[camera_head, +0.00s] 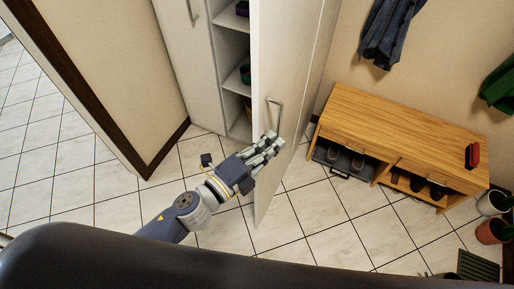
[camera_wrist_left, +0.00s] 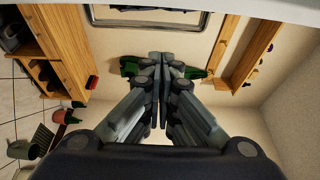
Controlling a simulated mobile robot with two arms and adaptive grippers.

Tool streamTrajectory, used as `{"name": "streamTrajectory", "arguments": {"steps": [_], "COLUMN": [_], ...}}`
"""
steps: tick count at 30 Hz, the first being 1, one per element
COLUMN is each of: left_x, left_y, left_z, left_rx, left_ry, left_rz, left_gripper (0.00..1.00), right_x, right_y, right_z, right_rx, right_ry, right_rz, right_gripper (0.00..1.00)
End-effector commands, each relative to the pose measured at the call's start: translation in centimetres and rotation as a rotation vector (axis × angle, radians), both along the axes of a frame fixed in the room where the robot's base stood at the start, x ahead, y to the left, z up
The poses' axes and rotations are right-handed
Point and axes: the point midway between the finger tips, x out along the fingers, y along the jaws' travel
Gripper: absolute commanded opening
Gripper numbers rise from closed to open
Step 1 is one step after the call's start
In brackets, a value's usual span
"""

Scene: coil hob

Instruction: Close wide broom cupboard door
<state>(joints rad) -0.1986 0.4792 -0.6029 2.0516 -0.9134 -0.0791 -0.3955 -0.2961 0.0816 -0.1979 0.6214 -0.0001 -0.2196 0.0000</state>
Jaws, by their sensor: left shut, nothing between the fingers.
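The wide white broom cupboard door (camera_head: 285,60) stands open in the head view, swung out from the cupboard (camera_head: 187,50), with a metal bar handle (camera_head: 272,112) on the face toward me. My left gripper (camera_head: 273,142) is shut and empty. Its fingers overlap the door face just below the handle; I cannot tell whether they touch it. The left wrist view shows the closed fingers (camera_wrist_left: 160,62) with nothing between them. My right gripper is in neither view.
Cupboard shelves (camera_head: 231,75) hold small items. Right of the door stands a wooden shoe bench (camera_head: 400,125) with shoes and a red object (camera_head: 472,155). Plant pots (camera_head: 491,231) stand at the far right. Clothes hang above. Tiled floor (camera_head: 325,215) is clear between door and bench.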

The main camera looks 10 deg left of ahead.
Motion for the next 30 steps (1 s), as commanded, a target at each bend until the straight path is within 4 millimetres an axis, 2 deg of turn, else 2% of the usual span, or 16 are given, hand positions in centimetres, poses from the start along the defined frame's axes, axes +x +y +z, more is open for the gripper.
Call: {"name": "streamTrajectory", "arguments": {"steps": [3,6,12,30], "left_x": [2.0,2.3,2.8,3.1], "left_y": [-1.4,0.4,2.2,3.2], "left_z": [0.5,0.0,0.0,-0.2], "left_rx": [-0.001,0.003,0.0,0.003], "left_ry": [-0.002,0.002,0.002,-0.001], "left_rz": [0.001,0.004,0.002,-0.009], "left_gripper": [0.0,0.0,0.0,0.0], "right_x": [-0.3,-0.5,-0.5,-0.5], "right_y": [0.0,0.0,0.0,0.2], "right_z": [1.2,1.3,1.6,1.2], "right_rx": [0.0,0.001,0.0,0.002], "right_ry": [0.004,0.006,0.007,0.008], "right_rz": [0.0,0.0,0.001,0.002], "right_gripper": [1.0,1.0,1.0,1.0]}}
